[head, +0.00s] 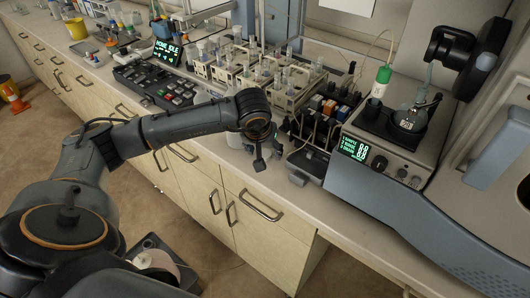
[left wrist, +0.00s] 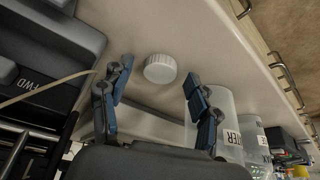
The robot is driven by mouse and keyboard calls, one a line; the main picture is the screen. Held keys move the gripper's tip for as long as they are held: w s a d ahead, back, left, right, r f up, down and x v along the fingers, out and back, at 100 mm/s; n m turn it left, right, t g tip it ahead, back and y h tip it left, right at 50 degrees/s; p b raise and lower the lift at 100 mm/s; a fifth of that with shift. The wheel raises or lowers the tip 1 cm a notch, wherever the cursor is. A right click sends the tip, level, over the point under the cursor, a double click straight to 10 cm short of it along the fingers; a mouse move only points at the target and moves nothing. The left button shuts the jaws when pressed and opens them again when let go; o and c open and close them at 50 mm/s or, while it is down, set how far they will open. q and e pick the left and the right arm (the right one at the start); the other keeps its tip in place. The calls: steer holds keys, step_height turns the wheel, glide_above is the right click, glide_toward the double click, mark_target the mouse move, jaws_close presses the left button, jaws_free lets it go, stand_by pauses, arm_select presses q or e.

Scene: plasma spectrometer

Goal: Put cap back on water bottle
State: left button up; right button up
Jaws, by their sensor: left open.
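A white ribbed cap (left wrist: 160,68) lies on the pale bench top in the left wrist view. My left gripper (head: 268,157) is low over the bench near its front edge. In the left wrist view its two blue-padded fingers are spread, with the cap seen between and beyond the tips, not gripped. A white bottle (left wrist: 229,128) with a label ending in "TER" stands just right of the right finger, partly hidden by it. In the head view, my wrist mostly covers the bottle. The cap cannot be made out there. My right gripper is not in view.
The instrument (head: 390,140) with the green display stands right of my gripper, with a rack of small bottles (head: 318,125) beside it. Glassware racks (head: 250,70) stand behind. A control panel (head: 158,84) is to the left. A narrow bench strip in front is clear.

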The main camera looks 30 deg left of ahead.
mark_target(266, 150)
arm_select(q)
steer(key=c, duration=0.8)
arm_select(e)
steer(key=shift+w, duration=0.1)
arm_select(q)
steer(key=shift+r, duration=0.2)
steer(key=shift+r, duration=0.2)
step_height(266, 150, up, 3)
steer(key=shift+f+b, duration=0.2)
steer(key=shift+b, duration=0.55)
steer(key=s+d+r+b, duration=0.1)
steer(key=s+d+r, duration=0.1)
steer(key=s+r, duration=0.3)
steer(key=s+d+r+b, duration=0.1)
steer(key=s+d+r, duration=0.2)
steer(key=s, duration=0.5)
steer(key=shift+d+r, duration=0.35)
steer(key=shift+r, duration=0.5)
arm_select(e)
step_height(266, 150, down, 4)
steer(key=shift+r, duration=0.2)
arm_select(q)
steer(key=shift+w, duration=0.1)
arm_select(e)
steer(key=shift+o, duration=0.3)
